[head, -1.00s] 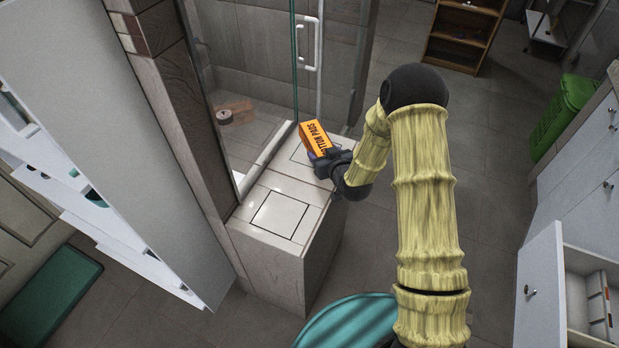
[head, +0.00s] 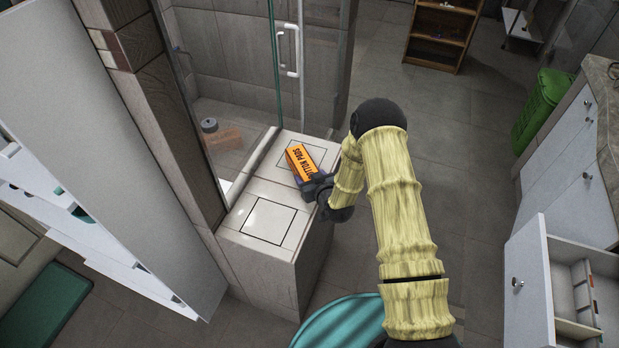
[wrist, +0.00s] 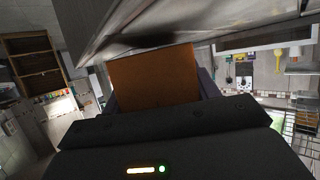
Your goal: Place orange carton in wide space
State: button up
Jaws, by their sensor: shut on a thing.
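The orange carton (head: 302,161), with dark lettering on its side, is held at the far part of the tiled ledge beside the glass shower. My gripper (head: 312,180) is shut on it and reaches in from the right. In the wrist view the carton (wrist: 155,76) sits between the fingers, its plain orange face toward the camera. The tiled ledge (head: 238,229) has two outlined squares on top: the near one (head: 268,221) is bare, the far one (head: 299,141) is beside the carton. I cannot tell whether the carton touches the ledge.
A glass shower panel (head: 225,85) with a white handle (head: 288,52) rises along the ledge's left side. An open white cabinet door (head: 110,150) stands at left. An open drawer (head: 580,285) is at lower right. A teal round surface (head: 338,322) lies below the ledge.

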jog(key=shift+f, duration=0.4)
jog(key=shift+f, duration=0.1)
jog(key=o, duration=1)
jog(key=shift+w+a, duration=0.1)
jog(key=shift+d, duration=0.25)
jog(key=shift+a, duration=0.2)
jog(key=shift+s+r, duration=0.2)
jog(key=shift+s, duration=0.25)
jog(key=b+v, duration=0.2)
jog(key=v, duration=0.9)
jog(key=shift+d, duration=0.3)
